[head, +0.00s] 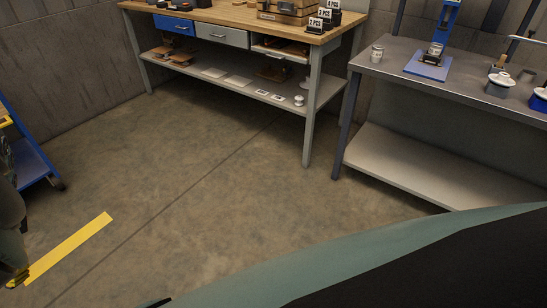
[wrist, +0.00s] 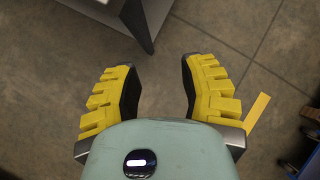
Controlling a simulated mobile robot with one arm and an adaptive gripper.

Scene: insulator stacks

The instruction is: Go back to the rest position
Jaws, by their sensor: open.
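My gripper (wrist: 160,68) shows in the wrist view with its two yellow ribbed fingers spread wide apart. Nothing is between them; only the grey floor lies behind. The task names no object, and none is held.
A wooden-topped workbench (head: 228,13) with drawers stands at the back. A grey metal table (head: 397,58) with a blue stand (head: 428,66) is at the right. A blue cart (head: 33,165) is at the left edge. Yellow floor tape (head: 70,248) crosses the open floor between.

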